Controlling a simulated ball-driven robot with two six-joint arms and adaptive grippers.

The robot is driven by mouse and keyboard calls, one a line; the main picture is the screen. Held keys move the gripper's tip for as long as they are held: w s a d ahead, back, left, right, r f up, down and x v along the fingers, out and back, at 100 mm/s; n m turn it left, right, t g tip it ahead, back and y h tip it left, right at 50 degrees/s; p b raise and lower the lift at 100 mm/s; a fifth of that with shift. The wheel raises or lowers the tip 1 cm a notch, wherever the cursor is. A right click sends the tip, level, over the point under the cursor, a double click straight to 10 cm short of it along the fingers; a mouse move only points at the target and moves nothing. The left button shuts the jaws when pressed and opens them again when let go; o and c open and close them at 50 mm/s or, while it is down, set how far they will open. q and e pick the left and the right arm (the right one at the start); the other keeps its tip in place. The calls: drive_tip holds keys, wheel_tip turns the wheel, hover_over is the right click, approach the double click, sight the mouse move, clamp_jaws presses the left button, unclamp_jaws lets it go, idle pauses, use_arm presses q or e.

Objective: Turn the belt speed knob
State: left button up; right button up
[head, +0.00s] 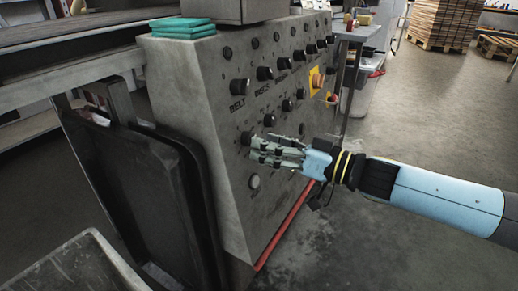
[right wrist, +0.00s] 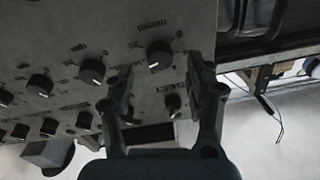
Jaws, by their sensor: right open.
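The sloped grey control panel (head: 215,160) carries rows of black knobs. The knob that appears to be the belt speed knob (head: 246,138) sits in the lower row at the panel's left, under the word BELT. It also shows in the right wrist view (right wrist: 160,55), black with a pale pointer mark, beside an upside-down "m/min" label. My right gripper (head: 254,148) is open in front of the panel, its fingertips close to this knob. In the right wrist view the knob lies just beyond the open fingers; contact cannot be told. My left gripper is not in view.
Folded teal cloths (head: 182,28) lie on top. A black tray-like panel (head: 145,190) leans at left.

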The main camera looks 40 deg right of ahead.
sight(249, 139)
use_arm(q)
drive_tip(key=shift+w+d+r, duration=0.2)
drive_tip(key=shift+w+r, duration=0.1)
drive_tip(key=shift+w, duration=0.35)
use_arm(e)
drive_tip(key=shift+x, duration=1.3)
drive_tip(key=shift+c, duration=0.4)
clamp_jaws()
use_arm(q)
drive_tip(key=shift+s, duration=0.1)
